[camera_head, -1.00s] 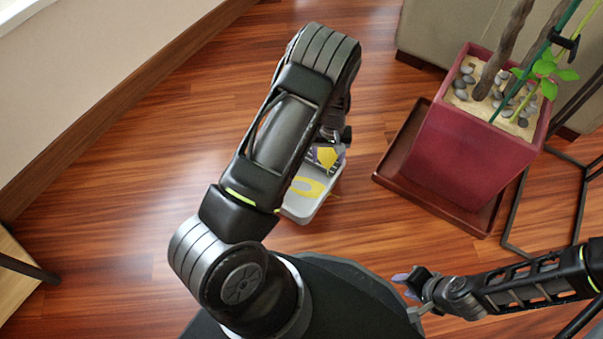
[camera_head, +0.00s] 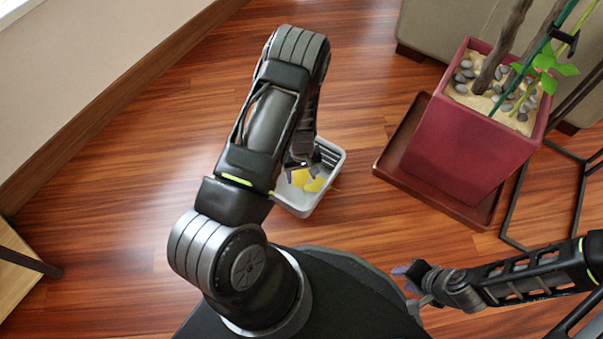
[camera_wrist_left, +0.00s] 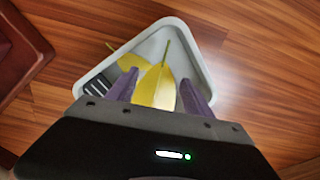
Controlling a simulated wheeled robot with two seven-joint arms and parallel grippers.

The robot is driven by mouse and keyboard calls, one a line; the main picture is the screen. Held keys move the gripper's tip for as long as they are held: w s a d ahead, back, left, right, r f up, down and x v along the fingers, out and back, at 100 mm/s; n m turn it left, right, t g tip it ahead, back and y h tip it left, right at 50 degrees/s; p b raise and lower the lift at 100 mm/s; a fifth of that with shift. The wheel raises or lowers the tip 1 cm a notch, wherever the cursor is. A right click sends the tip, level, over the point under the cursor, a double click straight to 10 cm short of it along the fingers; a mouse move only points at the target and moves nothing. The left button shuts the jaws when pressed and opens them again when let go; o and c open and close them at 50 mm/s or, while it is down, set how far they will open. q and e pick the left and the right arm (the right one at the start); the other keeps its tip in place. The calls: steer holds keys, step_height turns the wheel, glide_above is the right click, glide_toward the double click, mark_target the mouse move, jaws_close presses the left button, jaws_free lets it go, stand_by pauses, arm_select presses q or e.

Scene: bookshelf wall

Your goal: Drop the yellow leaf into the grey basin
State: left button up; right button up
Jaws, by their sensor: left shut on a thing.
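My left gripper (camera_head: 302,168) is over the grey basin (camera_head: 336,158), which stands on the floor. In the left wrist view, the purple fingers of my left gripper (camera_wrist_left: 155,90) are shut on a yellow leaf (camera_wrist_left: 157,88), with its stem pointing away from me over the basin (camera_wrist_left: 202,62). Another yellow leaf (camera_wrist_left: 131,62) lies in the basin, partly behind the held one. In the head view my arm hides the basin's left part. My right gripper (camera_head: 408,276) is at the lower right, away from the basin; its finger opening is unclear.
A dark red planter (camera_head: 465,150) with a plant and pebbles stands on a red tray (camera_head: 392,165) right of the basin. A black metal frame (camera_head: 515,205) is farther right. Wooden floor (camera_head: 120,180) is clear on the left.

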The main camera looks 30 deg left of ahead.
mark_target(302, 179)
arm_select(q)
steer(key=shift+f+b, duration=1.4)
steer(key=shift+f, duration=0.85)
steer(key=o, duration=0.8)
steer(key=shift+o, duration=0.2)
steer(key=shift+r, duration=0.1)
step_height(302, 179, up, 8)
steer(key=p, duration=0.3)
steer(key=shift+f, duration=0.2)
